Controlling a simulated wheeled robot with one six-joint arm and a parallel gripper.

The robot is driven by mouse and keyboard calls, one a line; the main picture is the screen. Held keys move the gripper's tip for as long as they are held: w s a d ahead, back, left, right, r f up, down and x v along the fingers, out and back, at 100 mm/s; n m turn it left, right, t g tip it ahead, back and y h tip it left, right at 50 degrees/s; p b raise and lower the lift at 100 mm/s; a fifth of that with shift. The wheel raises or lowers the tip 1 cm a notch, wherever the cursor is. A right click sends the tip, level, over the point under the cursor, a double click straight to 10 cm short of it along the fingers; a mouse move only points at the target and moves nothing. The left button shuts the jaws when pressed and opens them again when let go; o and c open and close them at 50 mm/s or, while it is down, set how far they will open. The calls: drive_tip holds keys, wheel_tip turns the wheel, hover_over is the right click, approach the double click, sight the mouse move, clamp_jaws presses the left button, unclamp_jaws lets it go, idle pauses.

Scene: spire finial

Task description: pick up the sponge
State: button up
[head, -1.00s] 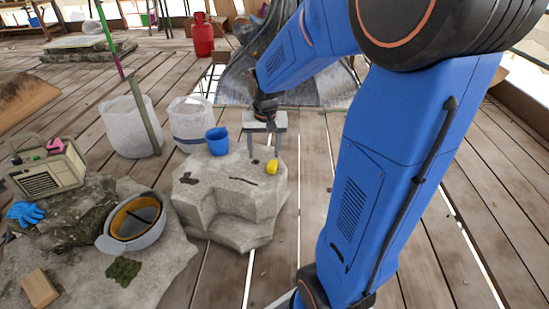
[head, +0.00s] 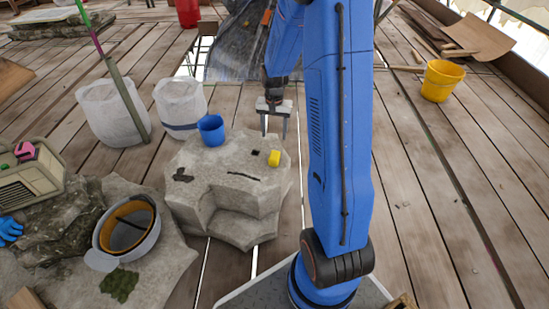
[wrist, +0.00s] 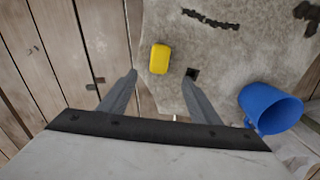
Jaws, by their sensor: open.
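The yellow sponge (head: 274,158) lies on top of the pale stone block (head: 215,190), near its right edge. My gripper (head: 274,130) is open and empty, its fingers pointing down just beyond the sponge. In the wrist view the sponge (wrist: 159,59) lies ahead of the gap between my two fingertips (wrist: 160,76), with nothing between them and it touching neither.
A blue cup (head: 211,130) stands on the block's back edge, left of my gripper. White sacks (head: 113,113) stand behind on the plank floor. A hard hat (head: 127,228) lies on rock at left. A yellow bucket (head: 441,80) stands at right.

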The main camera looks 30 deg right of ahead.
sight(274, 155)
wheel_tip(274, 155, down, 14)
drive_tip(key=shift+s+f, duration=0.1)
drive_tip(key=shift+s, duration=0.05)
idle(0.6)
drive_tip(key=c, duration=1.3)
